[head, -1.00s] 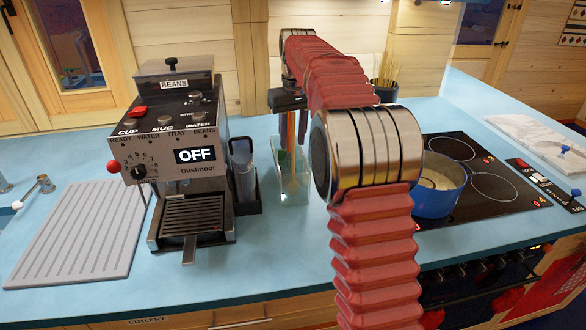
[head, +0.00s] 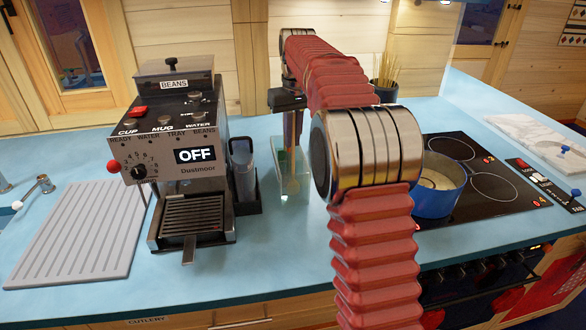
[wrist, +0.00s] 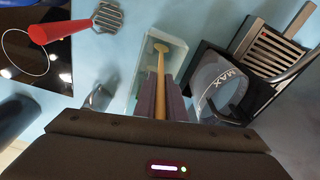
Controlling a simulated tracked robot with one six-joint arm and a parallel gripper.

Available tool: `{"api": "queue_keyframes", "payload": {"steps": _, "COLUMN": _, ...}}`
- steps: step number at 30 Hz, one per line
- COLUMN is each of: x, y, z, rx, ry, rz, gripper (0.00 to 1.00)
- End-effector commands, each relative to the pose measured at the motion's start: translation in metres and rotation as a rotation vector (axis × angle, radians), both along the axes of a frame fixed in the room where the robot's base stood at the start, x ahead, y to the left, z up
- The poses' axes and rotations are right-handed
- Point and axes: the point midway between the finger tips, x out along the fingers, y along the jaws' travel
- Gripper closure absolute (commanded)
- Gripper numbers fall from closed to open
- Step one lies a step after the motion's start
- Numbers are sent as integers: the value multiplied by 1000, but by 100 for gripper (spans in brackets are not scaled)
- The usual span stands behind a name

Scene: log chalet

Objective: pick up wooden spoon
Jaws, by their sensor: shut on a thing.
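The wooden spoon (wrist: 161,68) is a long tan stick with a rounded end in the wrist view. It stands in a clear glass holder (head: 302,172), which also shows in the wrist view (wrist: 178,50). My gripper (wrist: 160,90) is shut on the spoon, with one dark finger on each side of it. In the head view my gripper (head: 290,128) points down over the holder, and a thin part of the spoon shows below it. The far part of the spoon lies inside the holder, seen through the glass.
A coffee machine (head: 180,130) and a clear jug (head: 243,168) stand left of the holder. A blue pot (head: 438,190) sits on the black hob to the right. A dark cup of thin sticks (head: 385,88) stands behind my arm. A grey drainboard (head: 80,235) lies far left.

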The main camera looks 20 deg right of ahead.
Motion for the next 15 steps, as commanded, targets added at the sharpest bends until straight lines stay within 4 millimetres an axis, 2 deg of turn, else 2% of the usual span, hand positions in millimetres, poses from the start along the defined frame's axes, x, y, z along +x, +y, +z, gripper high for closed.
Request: {"api": "queue_keyframes", "payload": {"steps": 15, "x": 1, "y": 0, "z": 5, "rx": 0, "ry": -2, "rz": 0, "gripper": 100}}
